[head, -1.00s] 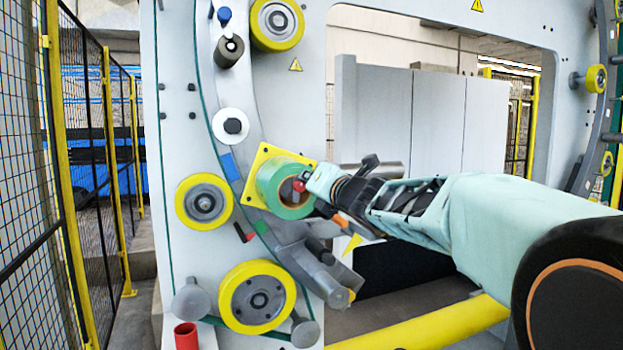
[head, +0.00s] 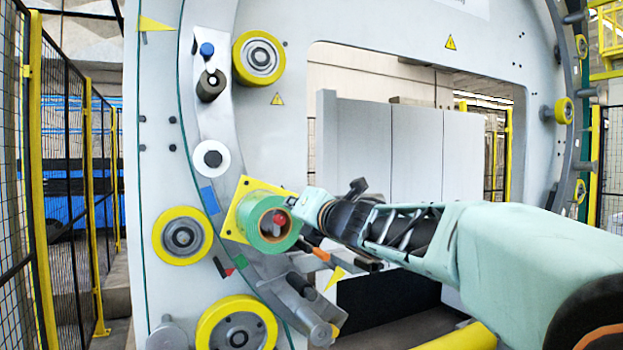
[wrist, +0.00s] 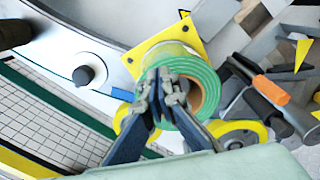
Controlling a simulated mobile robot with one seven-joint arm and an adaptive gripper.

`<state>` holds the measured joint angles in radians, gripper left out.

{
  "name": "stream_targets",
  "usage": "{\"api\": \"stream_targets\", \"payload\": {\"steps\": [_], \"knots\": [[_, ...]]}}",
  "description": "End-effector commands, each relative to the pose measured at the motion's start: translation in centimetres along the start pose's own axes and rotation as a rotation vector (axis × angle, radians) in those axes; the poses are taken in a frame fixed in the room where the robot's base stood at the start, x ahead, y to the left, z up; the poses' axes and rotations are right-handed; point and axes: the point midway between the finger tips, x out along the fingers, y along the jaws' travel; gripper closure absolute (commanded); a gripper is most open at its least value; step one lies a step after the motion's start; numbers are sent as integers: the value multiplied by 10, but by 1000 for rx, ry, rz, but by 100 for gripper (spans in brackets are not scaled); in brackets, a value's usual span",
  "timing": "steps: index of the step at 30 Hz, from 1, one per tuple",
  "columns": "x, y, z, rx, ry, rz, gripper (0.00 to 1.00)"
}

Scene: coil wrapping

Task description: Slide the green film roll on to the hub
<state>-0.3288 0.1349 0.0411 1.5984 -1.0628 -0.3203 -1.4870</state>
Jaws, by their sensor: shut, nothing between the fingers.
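The green film roll (head: 254,212) sits against the square yellow plate (head: 245,187) on the machine face, around the hub. A red-tipped end (head: 279,219) shows inside its brown core. In the wrist view the roll (wrist: 207,76) has its open end towards me, with the core partly hidden behind my fingers. My gripper (head: 292,201) is at the upper right edge of the roll's front end. In the wrist view my gripper (wrist: 165,82) is shut and empty, its tips overlapping the roll; whether they touch it I cannot tell.
An orange-and-black handled part (wrist: 270,90) lies close to the right of the roll in the wrist view. A white disc with a black knob (head: 212,158) is above left. Yellow-rimmed wheels (head: 182,235) stand around the roll. A mesh fence (head: 60,150) is at far left.

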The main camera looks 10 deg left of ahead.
Motion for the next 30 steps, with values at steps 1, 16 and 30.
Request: {"api": "stream_targets", "payload": {"steps": [1, 16, 30], "knots": [[0, 4, 7, -2, -4, 0, 100], [1, 31, 43, -3, -2, 2, 100], [2, 46, 63, 0, -1, 1, 100]]}}
